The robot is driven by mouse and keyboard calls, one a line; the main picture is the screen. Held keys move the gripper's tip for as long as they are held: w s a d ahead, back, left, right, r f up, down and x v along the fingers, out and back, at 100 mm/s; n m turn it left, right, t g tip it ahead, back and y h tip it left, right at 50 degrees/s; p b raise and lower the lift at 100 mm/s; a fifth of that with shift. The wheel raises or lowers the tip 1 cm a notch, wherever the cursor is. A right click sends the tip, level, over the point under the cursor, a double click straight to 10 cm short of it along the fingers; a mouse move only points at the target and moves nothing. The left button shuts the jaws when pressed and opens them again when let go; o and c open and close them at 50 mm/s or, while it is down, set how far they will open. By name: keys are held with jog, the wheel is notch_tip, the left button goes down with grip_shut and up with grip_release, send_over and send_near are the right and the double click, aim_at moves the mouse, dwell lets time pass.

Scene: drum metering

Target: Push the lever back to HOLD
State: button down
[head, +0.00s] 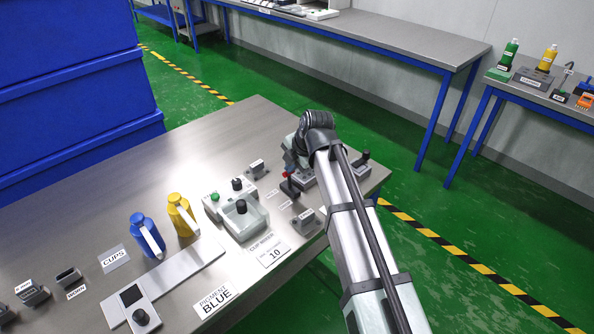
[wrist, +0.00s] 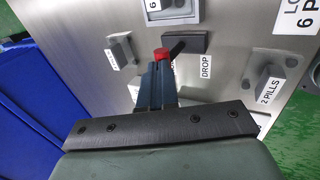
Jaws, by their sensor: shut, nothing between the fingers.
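The lever has a red knob (head: 285,175) and stands on a small dark base near the right part of the metal table. In the wrist view the red knob (wrist: 160,53) shows right at my fingertips, with the dark base (wrist: 186,43) to its right. A DROP label (wrist: 205,67) lies on the table beside the base. I cannot read a HOLD label in either view. My gripper (wrist: 155,66) is shut with nothing between its fingers. In the head view my gripper (head: 289,164) is just behind the knob, partly hidden by my arm. I cannot tell whether the fingers touch the knob.
A grey block (wrist: 270,82) by the 2 PILLS label and another block (wrist: 121,49) flank the lever. A pale machine with a dark knob (head: 239,207) stands left of it. Blue (head: 147,237) and yellow (head: 182,215) bottles are further left.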

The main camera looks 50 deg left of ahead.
jog(key=shift+a+h, duration=1)
jog(key=shift+a, duration=0.05)
jog(key=shift+d, duration=0.25)
jog(key=shift+r, duration=0.1)
jog(key=shift+r, duration=0.7)
jog(key=shift+r, duration=0.1)
jog(key=v, duration=1.3)
jog(key=shift+d+r, duration=0.3)
jog(key=shift+d, duration=0.05)
